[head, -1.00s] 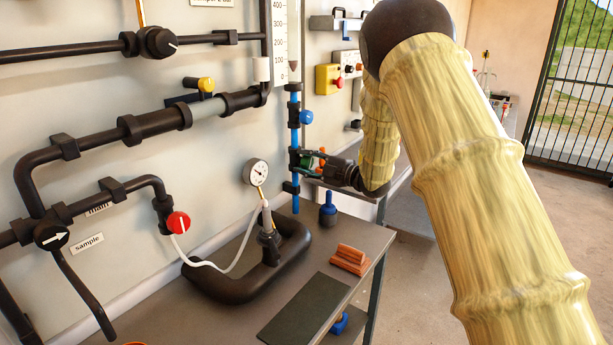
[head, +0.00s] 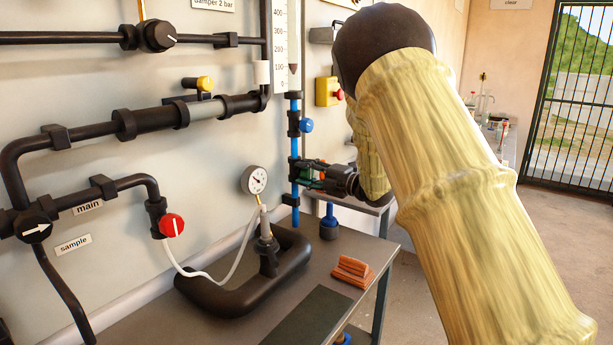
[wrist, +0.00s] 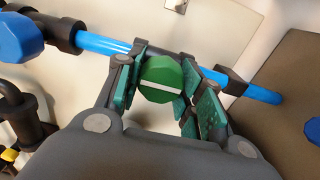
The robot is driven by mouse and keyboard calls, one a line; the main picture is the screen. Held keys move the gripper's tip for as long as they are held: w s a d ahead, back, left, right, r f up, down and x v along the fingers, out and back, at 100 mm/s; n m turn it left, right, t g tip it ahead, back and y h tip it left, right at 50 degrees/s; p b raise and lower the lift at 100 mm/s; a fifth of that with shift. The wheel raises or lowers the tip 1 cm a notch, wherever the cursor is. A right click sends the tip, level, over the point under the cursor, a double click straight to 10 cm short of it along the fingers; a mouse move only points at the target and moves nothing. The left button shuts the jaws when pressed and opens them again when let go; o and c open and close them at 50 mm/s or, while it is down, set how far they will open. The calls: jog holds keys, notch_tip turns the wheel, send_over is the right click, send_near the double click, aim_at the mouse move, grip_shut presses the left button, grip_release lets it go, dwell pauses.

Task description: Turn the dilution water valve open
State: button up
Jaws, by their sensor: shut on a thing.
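A green round knob (wrist: 160,72) with a white line sits on the blue vertical pipe, shown in the wrist view (wrist: 263,94) and the head view (head: 295,137). I see no readable label on it. The white line runs nearly along the pipe, slightly off its direction. My gripper (wrist: 163,92) is shut on the green knob, with one finger pad on each side. In the head view my gripper (head: 308,174) reaches the pipe from the right, and its fingers mostly hide the knob.
A blue knob (head: 306,125) sits above on the same pipe. A red valve (head: 172,225) is on dark pipes to the left. A yellow box (head: 326,92) hangs behind.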

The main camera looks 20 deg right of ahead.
jog(key=shift+f, duration=0.15)
jog(key=o, duration=1)
jog(key=shift+s, duration=0.1)
jog(key=v, duration=1.2)
